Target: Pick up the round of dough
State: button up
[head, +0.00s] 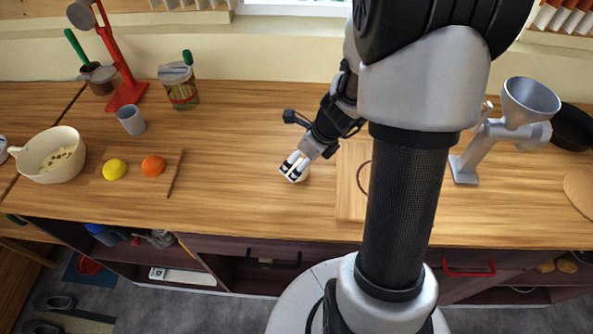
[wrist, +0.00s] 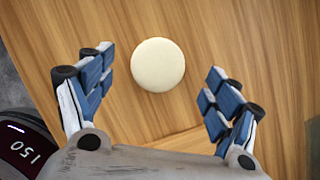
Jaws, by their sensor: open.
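The round of dough (wrist: 158,64) is a pale cream disc lying on the wooden counter. In the wrist view it shows whole, between and slightly beyond the fingertips of my gripper (wrist: 158,78). The fingers are spread apart and do not touch it. In the head view my gripper (head: 292,167) hangs low over the middle of the counter. Only a pale edge of the dough (head: 302,175) shows there, mostly hidden by the fingers.
A wooden board (head: 348,205) lies just right of my gripper, partly behind my arm. A grey grinder (head: 487,145) stands farther right. To the left are a board with a yellow fruit (head: 115,169) and an orange (head: 153,166), a cream pot (head: 50,160) and a grey cup (head: 131,120).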

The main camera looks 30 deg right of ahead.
aim_at(294, 168)
jog(key=b+x, duration=0.2)
jog(key=x, duration=0.2)
jog(key=shift+r, duration=0.1)
jog(key=shift+c, duration=0.3)
jog(key=c, duration=1.1)
